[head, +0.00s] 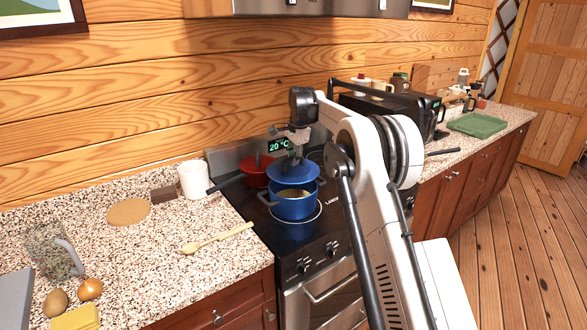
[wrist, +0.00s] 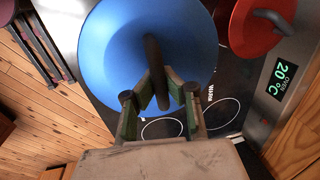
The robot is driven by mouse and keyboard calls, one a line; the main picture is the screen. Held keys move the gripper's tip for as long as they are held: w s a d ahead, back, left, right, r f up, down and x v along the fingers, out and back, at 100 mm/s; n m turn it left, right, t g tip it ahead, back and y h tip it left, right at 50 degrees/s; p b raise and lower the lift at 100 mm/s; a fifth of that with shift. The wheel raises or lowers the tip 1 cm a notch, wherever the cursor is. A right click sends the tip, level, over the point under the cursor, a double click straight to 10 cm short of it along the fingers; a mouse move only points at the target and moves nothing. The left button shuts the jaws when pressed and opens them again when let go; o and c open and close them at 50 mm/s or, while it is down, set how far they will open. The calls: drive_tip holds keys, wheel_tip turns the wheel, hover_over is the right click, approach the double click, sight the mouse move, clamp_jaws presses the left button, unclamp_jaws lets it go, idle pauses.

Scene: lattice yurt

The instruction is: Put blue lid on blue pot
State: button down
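The blue pot (head: 294,209) stands on a front burner of the stove, upright, with side handles and yellowish contents showing inside. The blue lid (head: 292,174) is above the pot, apart from its rim and slightly toward the back. My gripper (head: 298,152) is above the lid, with its fingers around the lid's dark handle. In the wrist view the lid (wrist: 115,50) fills the upper middle, and my gripper (wrist: 163,95) has a finger on each side of the handle. The lid hides the pot in that view.
A red pot (head: 257,172) with a lid stands at the back left of the stove (head: 310,240). A white mug (head: 193,180) and a wooden spoon (head: 217,239) are on the left counter. A black microwave (head: 400,110) is to the right, behind my arm.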

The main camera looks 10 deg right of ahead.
sight(294, 169)
wheel_tip(294, 169, down, 4)
drive_tip(key=shift+r+p, duration=0.15)
drive_tip(key=shift+p, duration=0.25)
drive_tip(key=shift+f+b, duration=0.35)
drive_tip(key=shift+f, duration=0.05)
drive_tip(key=shift+f, duration=0.25)
drive_tip(key=c, duration=1.9)
unclamp_jaws()
